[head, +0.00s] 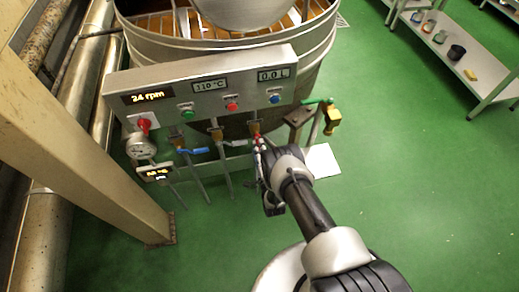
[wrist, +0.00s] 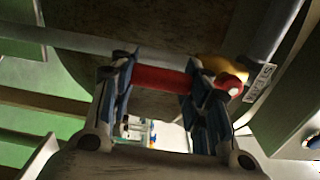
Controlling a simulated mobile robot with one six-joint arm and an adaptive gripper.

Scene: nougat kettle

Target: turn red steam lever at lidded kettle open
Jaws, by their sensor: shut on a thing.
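The red steam lever (wrist: 160,79) lies across between my gripper's two fingers in the wrist view, with a rounded red end (wrist: 230,84) by the right finger. My gripper (wrist: 163,95) is shut on it. In the head view my gripper (head: 262,150) is at the rightmost valve under the panel, and only a little red of the lever shows there. The kettle (head: 228,42) is a large metal drum behind the control panel. A brass valve part (wrist: 212,66) shows beside the lever in the wrist view.
The control panel (head: 215,78) reads 24 rpm, 110 °C and 0.0 L. A green-handled valve (head: 318,101) is to the right. A beam (head: 75,130) stands left.

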